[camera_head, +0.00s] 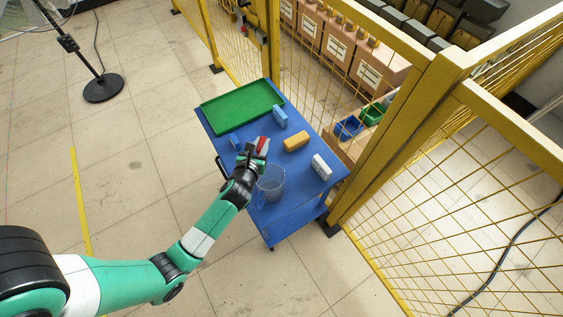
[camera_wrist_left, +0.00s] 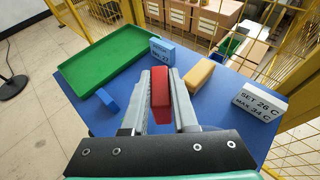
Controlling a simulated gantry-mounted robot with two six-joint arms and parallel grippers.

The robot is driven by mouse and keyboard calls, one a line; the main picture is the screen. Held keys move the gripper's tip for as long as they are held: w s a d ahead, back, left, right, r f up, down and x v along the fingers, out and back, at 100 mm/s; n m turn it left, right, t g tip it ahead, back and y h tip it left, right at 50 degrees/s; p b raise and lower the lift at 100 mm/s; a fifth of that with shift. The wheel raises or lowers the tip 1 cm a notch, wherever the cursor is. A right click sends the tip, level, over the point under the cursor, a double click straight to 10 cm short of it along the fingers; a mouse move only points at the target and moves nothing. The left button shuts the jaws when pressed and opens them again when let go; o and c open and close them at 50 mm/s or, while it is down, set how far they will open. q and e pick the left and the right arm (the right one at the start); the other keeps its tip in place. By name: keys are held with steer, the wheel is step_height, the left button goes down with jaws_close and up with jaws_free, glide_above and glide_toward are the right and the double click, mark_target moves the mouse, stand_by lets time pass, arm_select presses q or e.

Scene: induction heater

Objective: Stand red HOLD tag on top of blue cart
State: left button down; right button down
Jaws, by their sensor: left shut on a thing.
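The red tag (camera_head: 262,143) is held by my left gripper (camera_head: 257,152) over the blue cart (camera_head: 308,187). In the left wrist view the red tag (camera_wrist_left: 160,92) sits between the two fingers of the left gripper (camera_wrist_left: 160,86), which is shut on it. Its lettering does not show. The blue cart top (camera_wrist_left: 215,105) lies below it. I cannot tell whether the tag touches the cart top. My right gripper is in neither view.
The cart top holds a green tray (camera_head: 240,106), a blue block (camera_head: 280,116), a yellow block (camera_head: 297,141), a white-grey lettered block (camera_head: 321,167), a small blue piece (camera_head: 235,142) and a clear cup (camera_head: 270,183). Yellow mesh fencing (camera_head: 392,155) stands close on the right.

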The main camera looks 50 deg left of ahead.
arm_select(q)
steer(key=shift+w+a, duration=0.1)
steer(key=shift+w, duration=0.2)
steer(key=w+a+f+b, duration=0.2)
steer(key=a+f, duration=0.1)
steer(key=w+a+f+b, duration=0.2)
steer(key=a+f+b, duration=0.1)
steer(key=a, duration=0.1)
steer(key=w+a+f+b, duration=0.2)
steer(key=a+f+b, duration=0.1)
steer(key=a, duration=0.1)
steer(key=shift+w+a+f, duration=0.1)
steer(key=shift+a+f, duration=0.05)
steer(key=shift+a, duration=0.1)
steer(key=shift+w+a, duration=0.1)
steer(key=shift+a, duration=0.05)
steer(key=f+b, duration=0.3)
steer(key=f, duration=0.1)
steer(key=shift+w+a+b, duration=0.1)
steer(key=shift+a+b, duration=0.1)
steer(key=shift+b, duration=0.15)
steer(key=shift+r, duration=0.25)
steer(key=shift+f, duration=0.1)
steer(key=c, duration=0.7)
jaws_free()
